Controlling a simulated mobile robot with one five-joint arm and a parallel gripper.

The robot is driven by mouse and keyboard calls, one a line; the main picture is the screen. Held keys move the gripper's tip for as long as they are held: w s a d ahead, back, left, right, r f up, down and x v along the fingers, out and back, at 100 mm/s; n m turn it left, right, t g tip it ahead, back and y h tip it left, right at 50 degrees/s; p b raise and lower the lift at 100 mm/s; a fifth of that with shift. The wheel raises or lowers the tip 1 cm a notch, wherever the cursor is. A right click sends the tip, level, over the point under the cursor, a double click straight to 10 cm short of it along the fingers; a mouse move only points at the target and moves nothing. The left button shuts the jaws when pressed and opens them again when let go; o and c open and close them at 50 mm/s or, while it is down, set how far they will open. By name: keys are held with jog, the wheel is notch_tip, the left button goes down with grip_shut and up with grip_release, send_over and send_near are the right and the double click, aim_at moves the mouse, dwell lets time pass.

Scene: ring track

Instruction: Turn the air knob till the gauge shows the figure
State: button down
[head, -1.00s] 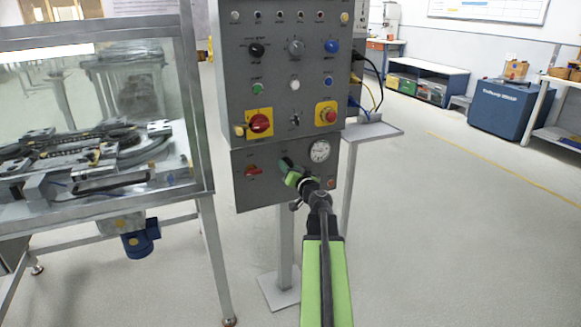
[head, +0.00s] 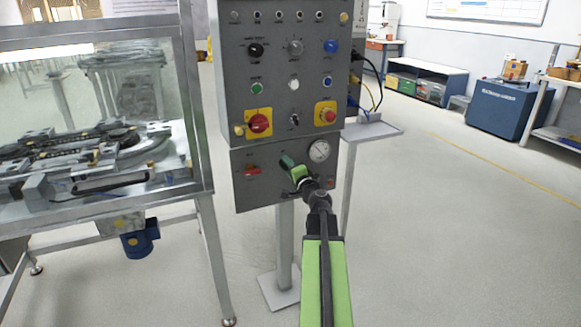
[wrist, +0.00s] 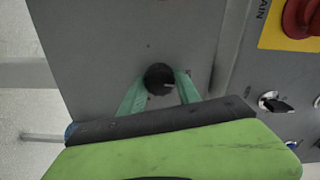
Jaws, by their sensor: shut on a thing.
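The round black air knob (wrist: 160,78) sits between the two green fingertips of my gripper (wrist: 159,88) in the wrist view. A pale line on its face points roughly right. My gripper is shut on it. In the head view my gripper (head: 290,166) reaches the lower grey panel and hides the knob. The gauge (head: 319,151), round with a white face, is just right of the gripper on the same panel. Its needle and figures are too small to read.
A red switch (head: 252,171) is left of my gripper. Above are a red rotary switch (head: 258,124) and a red stop button (head: 329,115) on yellow plates. A glass-sided case (head: 100,130) stands close on the left. The floor on the right is clear.

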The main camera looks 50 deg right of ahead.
jog(key=shift+s+d+m, duration=0.2)
jog(key=shift+m, duration=0.5)
jog(key=c, duration=1)
grip_release()
jog(key=shift+o, duration=0.7)
jog(key=shift+a, duration=0.1)
